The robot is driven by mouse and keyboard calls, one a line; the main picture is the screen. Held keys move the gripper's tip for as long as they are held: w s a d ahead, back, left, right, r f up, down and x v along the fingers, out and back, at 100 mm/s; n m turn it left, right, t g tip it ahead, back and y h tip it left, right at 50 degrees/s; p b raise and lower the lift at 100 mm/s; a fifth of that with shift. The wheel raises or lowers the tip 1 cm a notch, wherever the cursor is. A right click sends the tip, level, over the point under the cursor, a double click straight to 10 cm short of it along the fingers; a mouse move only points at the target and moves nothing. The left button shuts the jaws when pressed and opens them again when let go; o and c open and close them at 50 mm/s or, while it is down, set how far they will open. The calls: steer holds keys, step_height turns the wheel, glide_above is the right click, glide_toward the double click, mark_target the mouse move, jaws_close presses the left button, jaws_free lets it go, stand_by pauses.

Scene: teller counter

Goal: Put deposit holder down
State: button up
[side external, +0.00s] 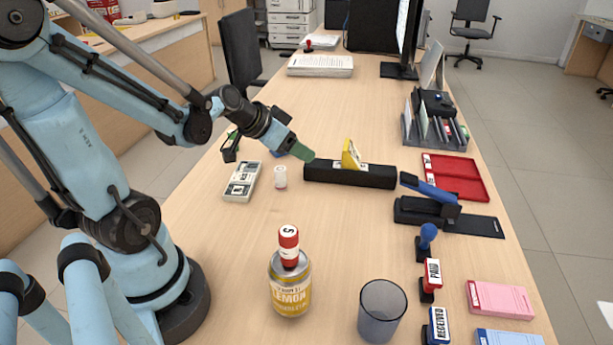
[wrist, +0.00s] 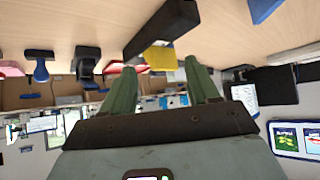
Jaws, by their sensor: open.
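A long black holder (side external: 376,177) lies flat on the counter, with a yellow wedge-shaped piece (side external: 351,155) standing upright at its middle. My gripper (side external: 306,153) is at the left end of the black holder in the side view, with green fingers. In the wrist view, which is upside down, my gripper (wrist: 163,66) is open and empty. The yellow piece (wrist: 160,57) shows between the fingertips, beyond them, and the black holder (wrist: 163,28) runs past it. I cannot tell which of these the name deposit holder means. No contact is visible.
A white cylinder (side external: 280,177) and a banknote bundle (side external: 242,182) lie left of the black holder. A blue-handled stapler (side external: 448,211) and red tray (side external: 462,177) are to its right. A can (side external: 290,290) and cup (side external: 381,312) stand in front. The counter between is clear.

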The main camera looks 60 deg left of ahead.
steer(key=s+d+r+g, duration=0.2)
steer(key=s+d, duration=0.3)
steer(key=d, duration=0.7)
steer(key=shift+s+d+r, duration=0.2)
steer(key=shift+d+r, duration=0.05)
steer(key=shift+r, duration=0.3)
